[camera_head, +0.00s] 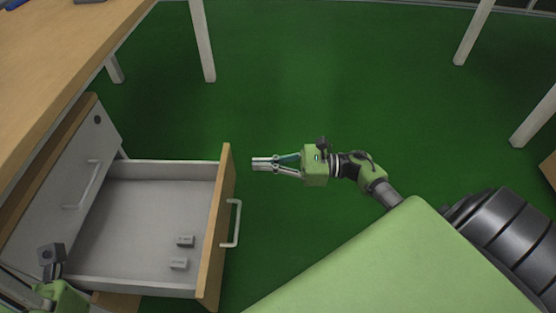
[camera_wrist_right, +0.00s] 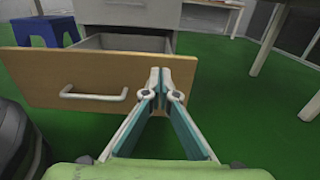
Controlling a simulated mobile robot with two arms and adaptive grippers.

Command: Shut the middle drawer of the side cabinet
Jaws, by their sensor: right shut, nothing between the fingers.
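The open drawer has a wooden front panel (camera_head: 213,250) with a pale bar handle (camera_head: 234,224). It sticks out to the right from the side cabinet (camera_head: 52,198) in the head view. The drawer front also shows in the right wrist view (camera_wrist_right: 55,75). Two small grey blocks lie inside the drawer. My right gripper (camera_head: 254,163) is shut and empty, just right of the front panel's far end, with a small gap in the head view. In the wrist view its fingertips (camera_wrist_right: 160,72) overlap the panel's right part. My left gripper (camera_head: 15,285) is partly cut off at the lower left; its fingers are unclear.
A wooden desk (camera_head: 70,40) with white legs stands at the upper left, above the cabinet. Another table's legs (camera_head: 473,32) stand at the upper right. A blue stool (camera_wrist_right: 38,30) is behind the drawer in the wrist view. Green floor (camera_head: 320,80) around my right gripper is clear.

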